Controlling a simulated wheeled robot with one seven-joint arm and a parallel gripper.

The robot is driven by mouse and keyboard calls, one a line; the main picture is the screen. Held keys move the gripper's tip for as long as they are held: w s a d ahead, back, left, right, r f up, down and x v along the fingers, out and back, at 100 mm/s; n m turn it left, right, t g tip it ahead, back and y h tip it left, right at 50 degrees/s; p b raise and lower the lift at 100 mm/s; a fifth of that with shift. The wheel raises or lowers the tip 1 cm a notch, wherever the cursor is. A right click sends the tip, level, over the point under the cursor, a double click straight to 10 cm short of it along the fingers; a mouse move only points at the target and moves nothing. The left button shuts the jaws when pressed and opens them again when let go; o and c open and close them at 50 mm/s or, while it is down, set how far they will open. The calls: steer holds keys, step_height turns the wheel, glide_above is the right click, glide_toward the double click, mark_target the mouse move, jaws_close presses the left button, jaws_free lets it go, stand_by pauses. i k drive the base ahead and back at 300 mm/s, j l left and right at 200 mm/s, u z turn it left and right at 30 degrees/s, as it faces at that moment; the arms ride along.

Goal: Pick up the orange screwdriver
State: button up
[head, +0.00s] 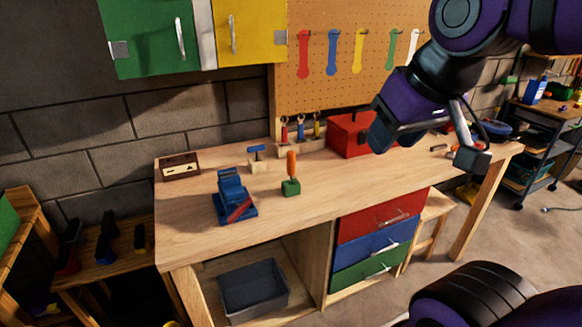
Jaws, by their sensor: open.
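An orange screwdriver handle (291,164) stands upright on the wooden workbench, with its lower end in a small green block (291,187). My gripper (432,144) is open at the upper right, above the right part of the bench. It is well to the right of the screwdriver and apart from it. Nothing shows between its fingers.
A blue tool (232,196) stands left of the green block, and a small blue-topped item (257,158) is behind it. A red toolbox (348,135) sits toward the back. The bench front (330,195) is clear. A pegboard (395,50) rises behind.

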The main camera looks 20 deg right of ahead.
mark_target(290, 160)
steer(key=i+j, duration=0.15)
steer(key=j, duration=0.2)
steer(key=i+j+z, duration=0.1)
steer(key=j, duration=0.25)
steer(key=i+j, duration=0.15)
steer(key=j, duration=0.25)
steer(key=i+j+z, duration=0.1)
steer(key=j, duration=0.25)
steer(key=i+j, duration=0.15)
steer(key=j, duration=0.25)
steer(key=z, duration=1.55)
